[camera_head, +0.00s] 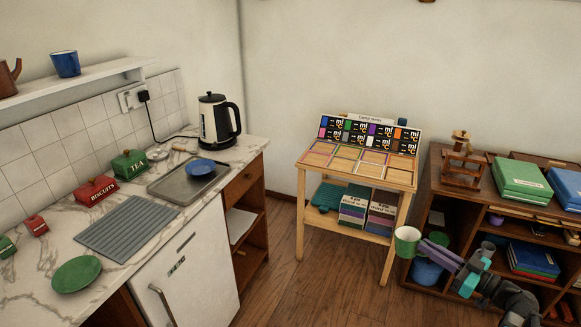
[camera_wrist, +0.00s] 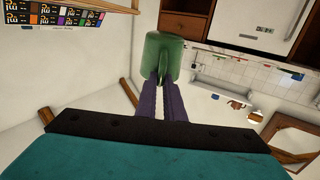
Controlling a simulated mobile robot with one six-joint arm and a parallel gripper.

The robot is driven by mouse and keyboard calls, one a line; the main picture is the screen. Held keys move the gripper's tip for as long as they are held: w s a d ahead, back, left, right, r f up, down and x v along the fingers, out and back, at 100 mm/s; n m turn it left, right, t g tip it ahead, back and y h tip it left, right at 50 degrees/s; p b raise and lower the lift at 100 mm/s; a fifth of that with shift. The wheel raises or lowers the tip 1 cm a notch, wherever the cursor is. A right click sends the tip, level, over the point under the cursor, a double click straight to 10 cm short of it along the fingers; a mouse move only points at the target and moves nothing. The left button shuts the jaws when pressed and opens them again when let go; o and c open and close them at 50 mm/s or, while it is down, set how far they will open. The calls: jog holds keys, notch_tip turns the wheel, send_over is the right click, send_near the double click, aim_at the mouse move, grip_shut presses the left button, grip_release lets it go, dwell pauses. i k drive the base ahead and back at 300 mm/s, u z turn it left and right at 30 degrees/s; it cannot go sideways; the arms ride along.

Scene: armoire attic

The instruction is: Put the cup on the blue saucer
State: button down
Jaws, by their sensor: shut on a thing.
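A green cup (camera_head: 407,241) with a pale inside is in my gripper (camera_head: 426,250), on the right side of the head view. In the wrist view the green cup (camera_wrist: 158,55) sits at the tips of the purple fingers (camera_wrist: 162,88), which are shut on its handle side. The cup is in the air in front of the shelf unit, and it looks roughly upright in the head view. The blue saucer (camera_head: 201,168) is on the metal tray (camera_head: 168,191) on the marble counter at left, far from my gripper. A green saucer (camera_head: 77,274) lies at the counter's near left.
A kettle (camera_head: 218,121) stands behind the tray. Tins marked tea (camera_head: 130,164) and biscuits (camera_head: 95,190) line the wall. A blue cup (camera_head: 65,64) is on the upper shelf. A wooden stand (camera_head: 358,176) is between counter and shelf unit. Open floor (camera_head: 320,285) lies in front.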

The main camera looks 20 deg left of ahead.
aim_at(205, 171)
jog(key=u, duration=3.2)
jog(key=i, duration=0.1)
jog(key=z, duration=1.3)
